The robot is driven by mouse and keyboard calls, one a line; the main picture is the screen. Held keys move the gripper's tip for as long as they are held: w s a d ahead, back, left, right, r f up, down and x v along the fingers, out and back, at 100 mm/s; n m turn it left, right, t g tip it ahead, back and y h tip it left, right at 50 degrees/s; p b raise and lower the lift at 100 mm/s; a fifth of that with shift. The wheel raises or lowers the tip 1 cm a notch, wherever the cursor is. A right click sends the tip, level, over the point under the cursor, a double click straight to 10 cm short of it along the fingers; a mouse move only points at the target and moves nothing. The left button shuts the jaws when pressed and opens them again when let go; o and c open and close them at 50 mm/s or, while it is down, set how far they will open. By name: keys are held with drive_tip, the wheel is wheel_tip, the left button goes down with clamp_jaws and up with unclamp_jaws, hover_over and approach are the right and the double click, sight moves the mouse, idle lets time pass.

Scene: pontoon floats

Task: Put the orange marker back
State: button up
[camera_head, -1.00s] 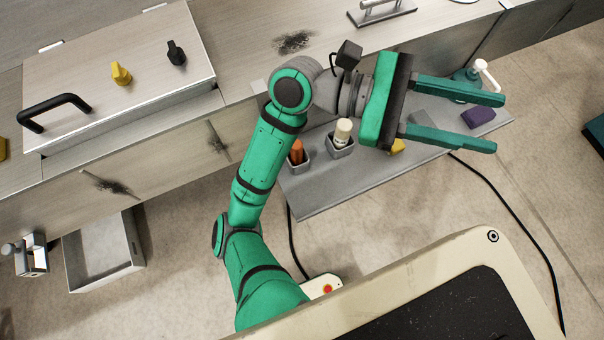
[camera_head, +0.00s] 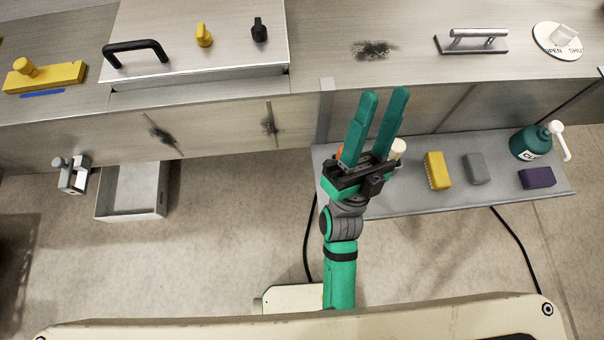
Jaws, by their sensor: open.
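The orange marker (camera_head: 340,153) is nearly all hidden behind my gripper; only a sliver of orange shows at the left of the gripper's palm. Its holder cannot be made out now. My gripper (camera_head: 384,94) is open and empty, its two long green fingers pointing away from me over the grey shelf (camera_head: 440,200) and towards the metal cabinet front. A cream-white marker (camera_head: 398,147) shows just right of the gripper; its lower part is hidden.
A yellow brush (camera_head: 437,170), a grey block (camera_head: 475,168), a purple block (camera_head: 537,178) and a green bottle (camera_head: 532,142) stand on the shelf's right. A metal lid with a black handle (camera_head: 135,48) lies on the counter. An open tray (camera_head: 133,192) is at left.

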drive_tip(key=s+a+f+n+g+y, duration=0.2)
drive_tip(key=a+f+n+g+y, duration=0.15)
drive_tip(key=f, duration=0.45)
drive_tip(key=s+a+f+n+g+y, duration=0.2)
drive_tip(key=a+f+n+y, duration=0.15)
drive_tip(key=f, duration=0.45)
drive_tip(key=s+a+f+n+g+y, duration=0.25)
drive_tip(key=f+n, duration=0.25)
drive_tip(key=f, duration=0.3)
drive_tip(key=s+a+f+n+g+y, duration=0.1)
drive_tip(key=s+a+f+g, duration=0.2)
drive_tip(key=s+f, duration=0.5)
drive_tip(key=shift+a+f+g, duration=0.15)
drive_tip(key=shift+a+g, duration=0.25)
drive_tip(key=shift+g, duration=0.5)
